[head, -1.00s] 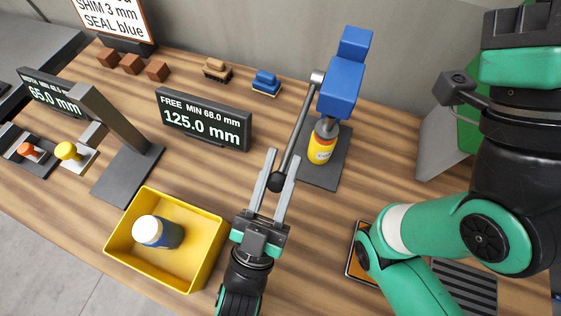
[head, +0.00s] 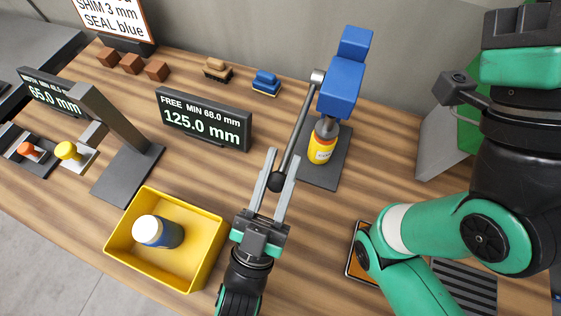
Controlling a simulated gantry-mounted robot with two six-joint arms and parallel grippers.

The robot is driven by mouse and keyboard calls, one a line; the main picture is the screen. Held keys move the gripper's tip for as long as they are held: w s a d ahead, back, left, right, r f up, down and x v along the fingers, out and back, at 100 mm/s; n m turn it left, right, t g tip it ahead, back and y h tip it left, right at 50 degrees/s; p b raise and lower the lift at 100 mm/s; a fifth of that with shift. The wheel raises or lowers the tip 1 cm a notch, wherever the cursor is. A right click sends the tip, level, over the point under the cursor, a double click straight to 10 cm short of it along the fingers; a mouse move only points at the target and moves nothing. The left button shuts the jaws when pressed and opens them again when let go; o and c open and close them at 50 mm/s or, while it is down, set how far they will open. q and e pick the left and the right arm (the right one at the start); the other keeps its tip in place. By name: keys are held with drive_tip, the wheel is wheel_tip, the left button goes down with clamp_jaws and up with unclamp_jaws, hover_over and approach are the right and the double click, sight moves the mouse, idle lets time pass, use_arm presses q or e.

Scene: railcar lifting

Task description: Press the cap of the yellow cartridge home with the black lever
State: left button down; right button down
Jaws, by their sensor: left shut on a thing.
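The yellow cartridge (head: 321,150) stands upright on the dark base of the blue press (head: 340,92). A grey part sits between the press head and the cartridge; I cannot tell cap from ram there. The lever (head: 302,118) is a grey rod sloping down from the press's side pivot to a black ball knob (head: 277,182). My left gripper (head: 281,168) comes from the bottom, its two fingers on either side of the knob, shut on it. My right arm fills the right side; its gripper is out of view.
A display (head: 203,118) reads "FREE MIN 68.0 mm" and 125.0 mm. A yellow bin (head: 205,250) holds a blue bottle with a white cap (head: 158,232). A dark angled stand (head: 125,170) is left. Brown blocks and small brushes lie at the back. Wood is clear right of the press.

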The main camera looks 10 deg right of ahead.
use_arm(q)
drive_tip(key=shift+w+f, duration=0.1)
drive_tip(key=shift+f, duration=0.3)
drive_tip(key=c, duration=1)
unclamp_jaws()
drive_tip(key=o, duration=0.4)
drive_tip(key=shift+s+a, duration=0.1)
drive_tip(key=shift+s, duration=0.1)
drive_tip(key=shift+c, duration=0.2)
drive_tip(key=shift+r, duration=0.2)
drive_tip(key=b+v, duration=0.6)
drive_tip(key=v, duration=0.5)
drive_tip(key=shift+s, duration=0.2)
